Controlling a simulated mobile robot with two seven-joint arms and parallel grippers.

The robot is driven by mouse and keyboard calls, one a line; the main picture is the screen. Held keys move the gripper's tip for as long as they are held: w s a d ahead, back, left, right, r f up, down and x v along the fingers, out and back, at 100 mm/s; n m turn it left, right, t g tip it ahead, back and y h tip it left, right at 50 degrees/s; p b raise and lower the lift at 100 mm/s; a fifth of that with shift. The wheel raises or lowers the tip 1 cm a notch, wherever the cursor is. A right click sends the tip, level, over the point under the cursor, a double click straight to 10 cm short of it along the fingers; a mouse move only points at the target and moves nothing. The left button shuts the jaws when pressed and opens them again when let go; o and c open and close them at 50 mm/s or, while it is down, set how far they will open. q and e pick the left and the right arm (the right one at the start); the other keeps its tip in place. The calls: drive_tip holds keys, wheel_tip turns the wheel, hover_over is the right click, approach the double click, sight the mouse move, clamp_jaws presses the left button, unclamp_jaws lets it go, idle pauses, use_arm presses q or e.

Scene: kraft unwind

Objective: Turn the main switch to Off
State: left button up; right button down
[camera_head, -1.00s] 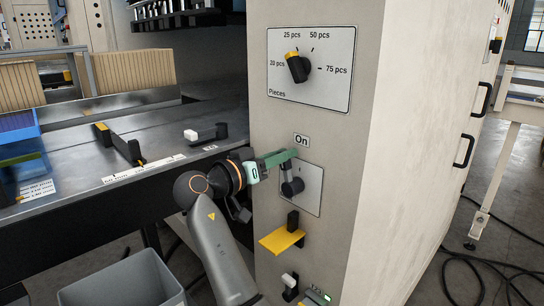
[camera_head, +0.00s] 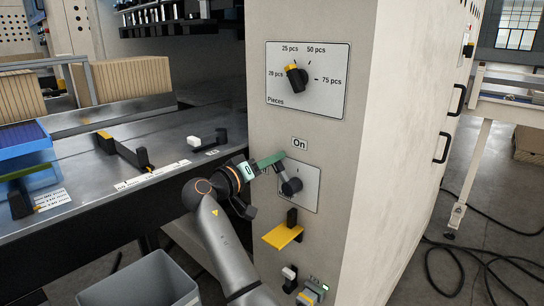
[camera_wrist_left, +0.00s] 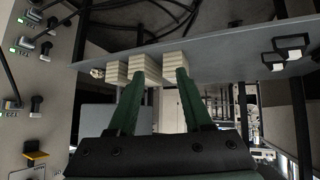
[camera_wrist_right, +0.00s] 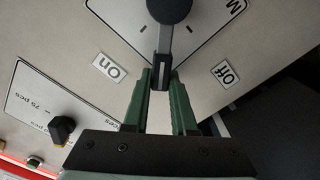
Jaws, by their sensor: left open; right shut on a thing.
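The main switch is a dark knob (camera_head: 292,187) with a lever on a pale plate (camera_head: 311,190) on the machine's front panel. My right gripper (camera_head: 268,163) is shut on its lever. In the right wrist view, the lever (camera_wrist_right: 163,48) lies between my right fingertips (camera_wrist_right: 160,80). It points between the On label (camera_wrist_right: 109,67) and the Off label (camera_wrist_right: 226,73). In the head view the On label (camera_head: 299,142) is above the switch and the Off label is hidden. My left gripper (camera_wrist_left: 158,75) is open and empty, seen only in its own wrist view.
A Pieces dial (camera_head: 296,78) sits above the switch. A yellow bracket (camera_head: 283,236) sticks out below it. A metal table (camera_head: 80,182) with a blue bin (camera_head: 22,140) is to the left. Pale stacks (camera_wrist_left: 146,68) stand beyond my left fingers.

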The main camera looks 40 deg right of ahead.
sight(273, 174)
drive_tip(key=shift+w+f+n+p, duration=0.3)
drive_tip(key=shift+w+n+p, duration=0.15)
drive_tip(key=shift+n, duration=0.55)
drive_tip(key=f+n+p, duration=0.1)
drive_tip(key=n, duration=0.1)
drive_tip(key=w+f+n, duration=0.1)
drive_tip(key=n, duration=0.1)
drive_tip(key=w+f+n+p, duration=0.1)
drive_tip(key=f+n, duration=0.1)
drive_tip(key=shift+a+f+n+p, duration=0.1)
drive_tip(key=shift+n+p, duration=0.2)
drive_tip(key=shift+p, duration=0.05)
drive_tip(key=shift+f+n, duration=0.5)
drive_tip(key=shift+n, duration=0.1)
use_arm(q)
drive_tip(key=r, duration=0.1)
drive_tip(key=a+r, duration=0.1)
drive_tip(key=shift+s+a+r+p, duration=0.25)
drive_tip(key=shift+r+p, duration=0.05)
drive_tip(key=shift+r, duration=0.1)
use_arm(e)
drive_tip(key=shift+f, duration=0.15)
drive_tip(key=shift+f+n, duration=0.1)
drive_tip(key=shift+n, duration=0.2)
drive_tip(key=c, duration=0.7)
unclamp_jaws()
use_arm(q)
drive_tip(key=shift+d+r, duration=0.15)
